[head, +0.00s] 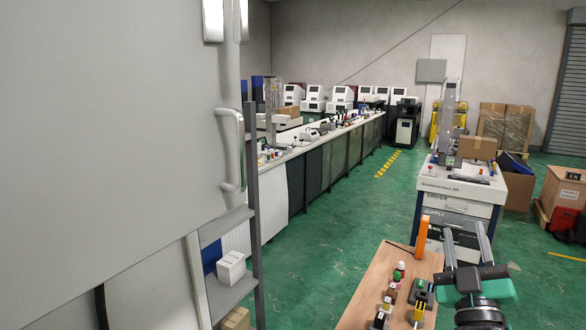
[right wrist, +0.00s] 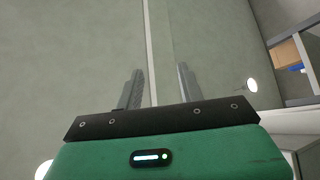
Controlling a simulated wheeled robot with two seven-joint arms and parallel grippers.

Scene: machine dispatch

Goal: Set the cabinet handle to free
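A large pale grey cabinet door (head: 110,140) fills the left of the head view. A long vertical handle (head: 240,150) is fixed along its right edge, with nothing holding it. My right gripper (head: 467,228) is at the lower right of the head view, far to the right of the handle and pointing up. Its two fingers are apart, with nothing between them. The right wrist view also shows these spread fingers (right wrist: 160,85) in front of a plain grey-green surface; the handle is not recognisable there. My left gripper is not in view.
A wooden-topped table (head: 372,285) with small bottles and tools stands left of my right gripper. A shelf rack (head: 232,295) is below the handle. A white machine cart (head: 462,185) stands beyond. Green floor (head: 325,230) is clear between rack and table.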

